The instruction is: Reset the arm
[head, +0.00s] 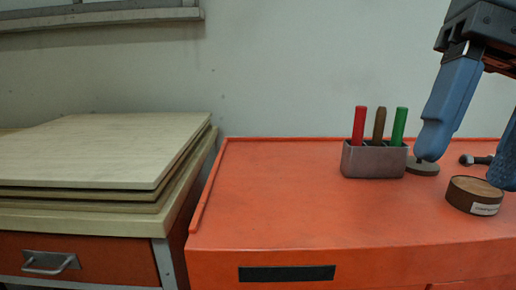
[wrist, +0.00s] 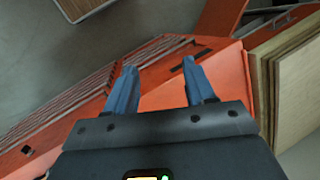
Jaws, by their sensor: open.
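My gripper (head: 464,168) hangs in from the upper right of the head view, with its two blue fingers spread apart. Its right finger is cut by the picture's edge. In the wrist view my gripper (wrist: 159,65) shows both fingers apart with nothing held between them. In the head view the fingers overlap the right part of the red cabinet top (head: 290,205); their exact height above it is hard to tell. No gate valve can be made out in either view.
A grey holder (head: 374,162) with red, brown and green sticks stands left of my gripper. A dark disc (head: 424,169), a round brown tin (head: 470,195) and a small dark tool (head: 475,160) lie near the fingers. Stacked boards (head: 90,150) sit at left. The red top's left half is clear.

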